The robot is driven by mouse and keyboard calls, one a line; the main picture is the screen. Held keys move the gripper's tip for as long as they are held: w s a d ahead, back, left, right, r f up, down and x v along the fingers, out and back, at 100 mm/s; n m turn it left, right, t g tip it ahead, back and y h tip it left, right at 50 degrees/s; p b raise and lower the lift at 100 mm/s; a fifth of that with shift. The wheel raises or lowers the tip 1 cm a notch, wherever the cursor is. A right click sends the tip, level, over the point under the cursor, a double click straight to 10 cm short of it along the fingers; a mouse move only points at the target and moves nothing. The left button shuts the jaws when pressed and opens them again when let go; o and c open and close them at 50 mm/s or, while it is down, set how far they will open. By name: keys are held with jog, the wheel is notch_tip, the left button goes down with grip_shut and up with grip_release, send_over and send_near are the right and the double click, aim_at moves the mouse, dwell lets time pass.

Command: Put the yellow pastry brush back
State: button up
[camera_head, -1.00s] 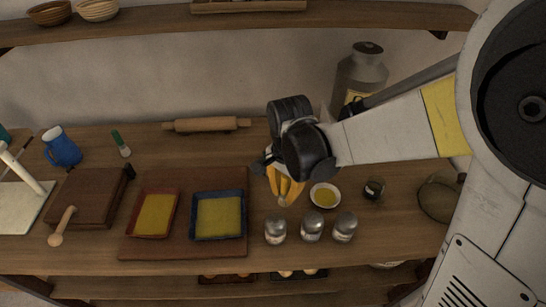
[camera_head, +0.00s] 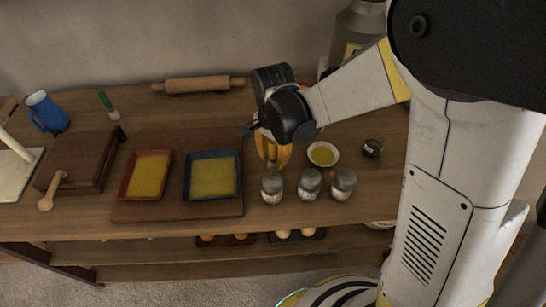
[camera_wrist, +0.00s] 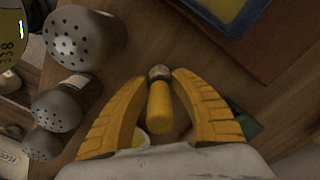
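The yellow pastry brush shows in the wrist view as a short yellow handle (camera_wrist: 160,108) with a round metal part at its far end. My gripper (camera_wrist: 160,76) has its yellow fingers closing in on either side of the metal part, and the tips appear to touch it. The bristles are not visible. In the head view my gripper (camera_head: 272,155) points down over the table, just left of the small white dish of yellow liquid (camera_head: 322,153) and behind the shakers. The brush cannot be made out clearly there. No holder for it is clearly seen.
Several metal-topped shakers (camera_head: 309,185) stand close in front of the gripper. A blue tray (camera_head: 213,200) and a red tray (camera_head: 145,195) lie on a board to the left. A green-handled brush (camera_head: 108,104), a blue jug (camera_head: 46,113) and a rolling pin (camera_head: 198,85) are further off.

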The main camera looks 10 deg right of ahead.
jog(key=shift+r, duration=0.15)
notch_tip(320, 180, up, 12)
jog(key=p, duration=0.5)
jog(key=shift+r, duration=0.1)
jog(key=s+d+r+n+t, duration=0.2)
jog(key=s+d+r+n, duration=0.1)
jog(key=d, duration=0.1)
jog(key=s+d+r+n+t, duration=0.2)
jog(key=s+d+n, duration=0.1)
jog(key=s+d, duration=0.1)
jog(key=s+d+r+n+t, duration=0.3)
jog(key=d, duration=0.2)
jog(key=shift+s+d+r, duration=0.25)
jog(key=shift+s+r, duration=0.1)
jog(key=shift+s, duration=0.05)
